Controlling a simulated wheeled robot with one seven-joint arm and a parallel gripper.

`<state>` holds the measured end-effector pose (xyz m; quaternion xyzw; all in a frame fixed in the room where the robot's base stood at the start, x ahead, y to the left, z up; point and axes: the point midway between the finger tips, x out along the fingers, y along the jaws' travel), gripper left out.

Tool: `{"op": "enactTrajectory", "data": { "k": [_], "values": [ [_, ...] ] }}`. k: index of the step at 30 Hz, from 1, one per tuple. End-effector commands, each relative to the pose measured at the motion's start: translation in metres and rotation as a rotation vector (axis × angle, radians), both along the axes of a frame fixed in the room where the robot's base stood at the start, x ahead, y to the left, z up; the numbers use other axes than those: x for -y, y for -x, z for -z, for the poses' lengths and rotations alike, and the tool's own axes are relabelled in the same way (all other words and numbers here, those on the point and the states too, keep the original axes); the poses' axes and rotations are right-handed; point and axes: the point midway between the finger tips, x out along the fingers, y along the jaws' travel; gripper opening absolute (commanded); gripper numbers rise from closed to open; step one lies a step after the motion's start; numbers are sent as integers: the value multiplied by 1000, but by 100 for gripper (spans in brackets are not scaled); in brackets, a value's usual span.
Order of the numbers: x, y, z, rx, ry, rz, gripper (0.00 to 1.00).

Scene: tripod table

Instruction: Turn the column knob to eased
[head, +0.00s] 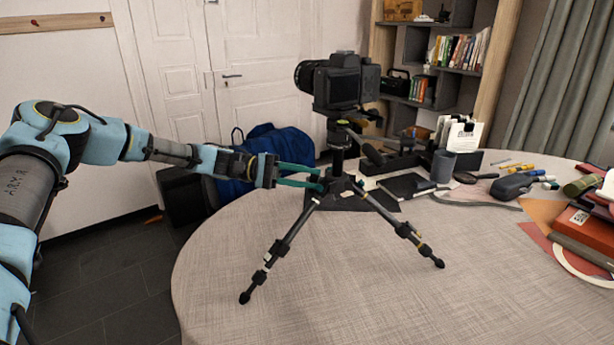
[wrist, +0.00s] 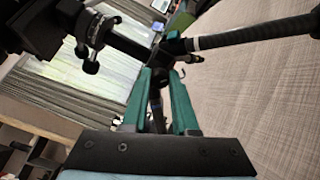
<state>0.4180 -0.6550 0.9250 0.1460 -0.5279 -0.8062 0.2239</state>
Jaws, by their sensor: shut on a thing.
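A black tripod (head: 290,243) stands on the round table (head: 330,285) with its legs spread and a camera (head: 343,82) on top. My gripper (head: 318,178) reaches in from the left, its green fingers at the tripod's column just above the leg joint. In the wrist view the green fingers (wrist: 160,84) are close together with a dark part of the tripod between their tips. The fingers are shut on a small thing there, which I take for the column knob. The knob is mostly hidden by the fingers, and I cannot read its setting.
A black tray (head: 405,170), a grey cylinder (head: 443,166) and white cards (head: 460,134) stand behind the tripod. Pens, a dark case (head: 511,186) and books (head: 590,225) lie to the right. The table front is clear.

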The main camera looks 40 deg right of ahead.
Motion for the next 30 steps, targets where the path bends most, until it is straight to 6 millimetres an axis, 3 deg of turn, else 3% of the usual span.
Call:
{"op": "enactTrajectory", "data": {
  "k": [16,17,18,25,30],
  "values": [
    [0,0,1,-13,-23,1,0],
    [0,0,1,-13,-23,1,28],
    [0,0,1,-13,-23,1,33],
    [0,0,0,-13,-23,1,57],
    [0,0,0,-13,-23,0,57]
  ]
}}
